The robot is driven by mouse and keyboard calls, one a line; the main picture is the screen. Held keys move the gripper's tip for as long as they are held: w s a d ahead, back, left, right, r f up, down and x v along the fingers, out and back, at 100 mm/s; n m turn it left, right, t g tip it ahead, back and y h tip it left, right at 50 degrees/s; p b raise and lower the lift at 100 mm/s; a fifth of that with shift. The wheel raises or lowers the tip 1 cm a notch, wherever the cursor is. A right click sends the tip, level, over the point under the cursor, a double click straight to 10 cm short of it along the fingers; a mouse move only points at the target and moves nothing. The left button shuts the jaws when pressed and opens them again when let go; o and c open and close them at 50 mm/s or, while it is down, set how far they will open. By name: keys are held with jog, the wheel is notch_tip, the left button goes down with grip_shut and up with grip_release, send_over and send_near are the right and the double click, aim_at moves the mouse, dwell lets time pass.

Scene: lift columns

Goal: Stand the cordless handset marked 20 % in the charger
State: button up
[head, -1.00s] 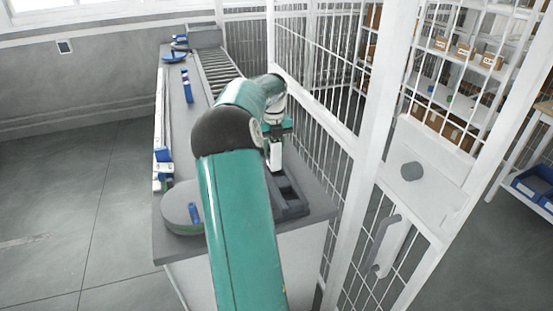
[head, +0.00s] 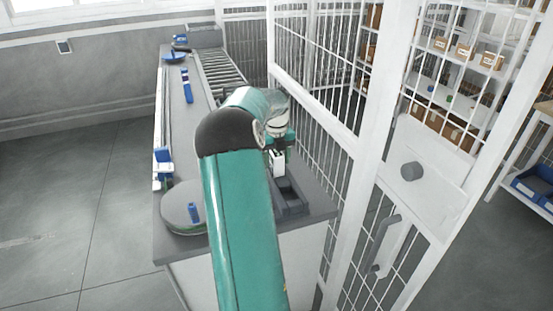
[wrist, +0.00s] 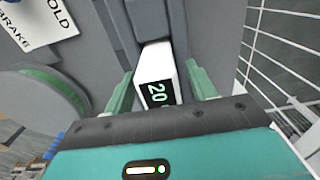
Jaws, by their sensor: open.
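The white handset (wrist: 160,60) with a black screen reading 20 shows in the wrist view between the two green fingers of my gripper (wrist: 161,87). The fingers are open, with a gap on each side of it. In the head view the handset (head: 277,163) looks upright below my gripper (head: 277,148), at the far end of a dark grey open-topped holder (head: 293,203), which seems to be the charger. A grey block (wrist: 150,18) adjoins the handset in the wrist view. The handset's lower end is hidden, so I cannot tell whether it is seated.
A round grey turntable (head: 183,212) carrying a small blue item (head: 194,211) stands left of my arm. Blue items lie along the bench's left side. A roller conveyor (head: 222,70) runs behind. A white mesh fence (head: 312,110) stands close on the right.

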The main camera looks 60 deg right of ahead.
notch_tip(320, 180, up, 12)
jog(key=shift+f, duration=0.2)
jog(key=shift+r, duration=0.25)
